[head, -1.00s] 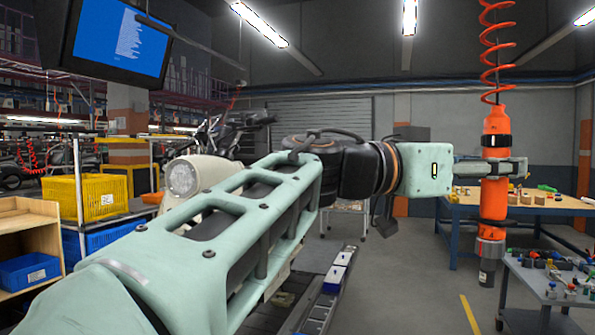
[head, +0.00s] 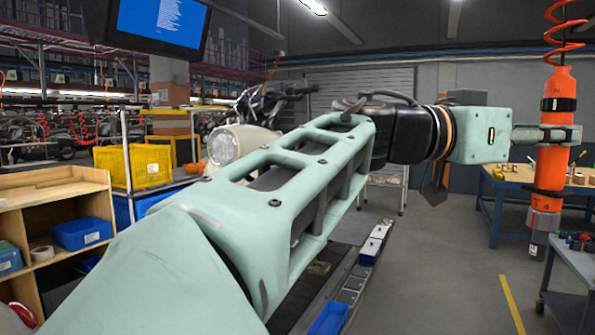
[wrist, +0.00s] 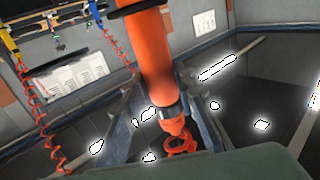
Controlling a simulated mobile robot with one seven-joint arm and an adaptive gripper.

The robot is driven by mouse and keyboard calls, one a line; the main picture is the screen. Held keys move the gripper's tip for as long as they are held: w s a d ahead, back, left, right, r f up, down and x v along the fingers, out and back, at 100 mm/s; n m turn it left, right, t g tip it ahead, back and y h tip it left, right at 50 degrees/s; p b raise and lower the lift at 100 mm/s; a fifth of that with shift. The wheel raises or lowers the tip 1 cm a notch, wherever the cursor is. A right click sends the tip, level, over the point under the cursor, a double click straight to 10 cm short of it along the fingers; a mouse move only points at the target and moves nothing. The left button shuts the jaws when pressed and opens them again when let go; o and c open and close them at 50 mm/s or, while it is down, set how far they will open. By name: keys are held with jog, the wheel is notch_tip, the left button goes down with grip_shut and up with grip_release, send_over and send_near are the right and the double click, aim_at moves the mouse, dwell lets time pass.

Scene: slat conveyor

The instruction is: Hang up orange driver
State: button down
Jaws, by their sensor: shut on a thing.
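The orange driver (head: 551,130) hangs upright at the right of the head view, with a grey nose at its lower end and a red coiled cord (head: 565,30) at its top. My gripper (head: 560,135) is shut around the driver's body below its black band. In the wrist view the orange driver (wrist: 158,65) runs between my gripper's fingers (wrist: 165,112), with a red coil at its end. The far finger is partly hidden behind the driver in the head view.
A blue-legged workbench (head: 500,185) with small parts stands behind the driver. A grey cart (head: 575,270) is at the lower right. In the wrist view, other tools on red coiled cords (wrist: 118,40) hang at left. Grey floor (head: 440,260) is clear in the middle.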

jog(key=w+a+f+n+t+y, duration=0.3)
jog(key=w+a+f+n+t, duration=0.25)
jog(key=w+f, duration=0.55)
jog(key=w+a+f+n+t+y, duration=0.35)
jog(key=w+a+f+t, duration=0.45)
jog(key=w, duration=0.6)
jog(key=w+a+f+n+t+y, duration=0.1)
jog(key=w+a+f+n+y, duration=0.15)
jog(key=f, duration=0.45)
jog(key=w+a+f+n+t+y, duration=0.1)
jog(key=w+a+f+n+y, duration=0.2)
jog(key=f, duration=0.4)
jog(key=s+a+f+n+y, duration=0.35)
jog(key=a+f+y, duration=0.2)
jog(key=f, duration=0.45)
notch_tip(320, 180, up, 20)
jog(key=m+p, duration=0.1)
jog(key=p, duration=1.8)
jog(key=shift+s+d+t+p, duration=0.25)
jog(key=shift+t+p, duration=0.1)
jog(key=shift+t, duration=0.1)
jog(key=shift+d+y, duration=0.1)
jog(key=shift+y, duration=0.15)
